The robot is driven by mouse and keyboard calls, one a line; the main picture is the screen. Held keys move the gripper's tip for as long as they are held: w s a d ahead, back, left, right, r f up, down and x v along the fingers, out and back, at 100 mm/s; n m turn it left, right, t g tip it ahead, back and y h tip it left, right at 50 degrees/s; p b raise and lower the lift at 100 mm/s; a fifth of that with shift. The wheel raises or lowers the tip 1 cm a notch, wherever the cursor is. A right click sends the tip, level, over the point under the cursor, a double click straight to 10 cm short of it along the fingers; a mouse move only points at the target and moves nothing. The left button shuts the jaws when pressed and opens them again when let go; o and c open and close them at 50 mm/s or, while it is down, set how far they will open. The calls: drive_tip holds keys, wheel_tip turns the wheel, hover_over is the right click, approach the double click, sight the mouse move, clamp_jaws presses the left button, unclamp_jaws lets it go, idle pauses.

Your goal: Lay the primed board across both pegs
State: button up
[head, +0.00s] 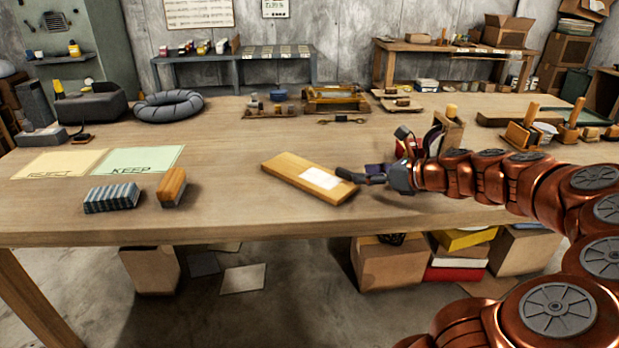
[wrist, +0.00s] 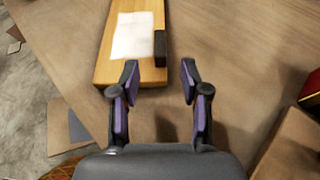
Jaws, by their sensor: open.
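A wooden board (head: 292,174) with a white patch near one end lies flat on the table in front of my gripper. It also shows in the wrist view (wrist: 106,64), with a dark block (wrist: 160,48) at its right edge. My gripper (head: 352,177) is open and empty at the board's near right end; in the wrist view its fingertips (wrist: 160,70) are apart, the left one close to the board's end. I cannot tell whether they touch. Two upright wooden pegs (head: 531,114) (head: 575,112) stand on wooden bases at the table's right.
A KEEP sheet (head: 137,160) and a REJECT sheet (head: 55,164) lie at the left. A striped block (head: 111,198) and an orange-brown block (head: 172,187) stand near the front edge. A grey ring (head: 168,106) lies behind.

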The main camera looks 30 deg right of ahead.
sight(351, 173)
drive_tip(key=shift+b+x, duration=0.5)
drive_tip(key=shift+x, duration=1.8)
drive_tip(key=shift+r, duration=0.1)
drive_tip(key=shift+c, duration=0.3)
clamp_jaws()
